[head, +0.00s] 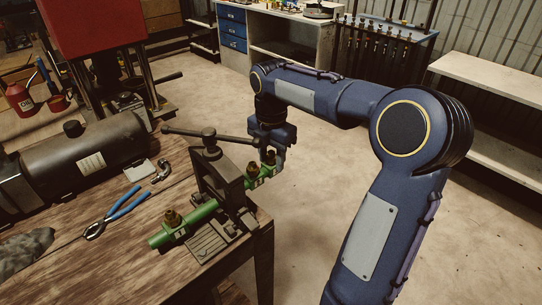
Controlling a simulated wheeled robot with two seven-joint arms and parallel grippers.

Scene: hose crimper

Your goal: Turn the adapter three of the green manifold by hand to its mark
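The green manifold (187,227) is a green bar clamped in a dark vise (219,170) at the right corner of the wooden bench. Its near end sticks out toward the lower left and its far end toward the upper right. One brass adapter (172,217) stands on the near end, and another (253,169) stands just past the vise. A further brass fitting (270,158) shows at the far end, partly covered by my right gripper (272,156). The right gripper points down there; its finger gap is too small to make out. My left gripper is out of view.
The vise handle (190,132) reaches left across the bench. Blue-handled pliers (117,210), a dark cylindrical tank (85,155) and a small pale block (140,170) lie on the bench. Open concrete floor (300,230) lies right of the bench.

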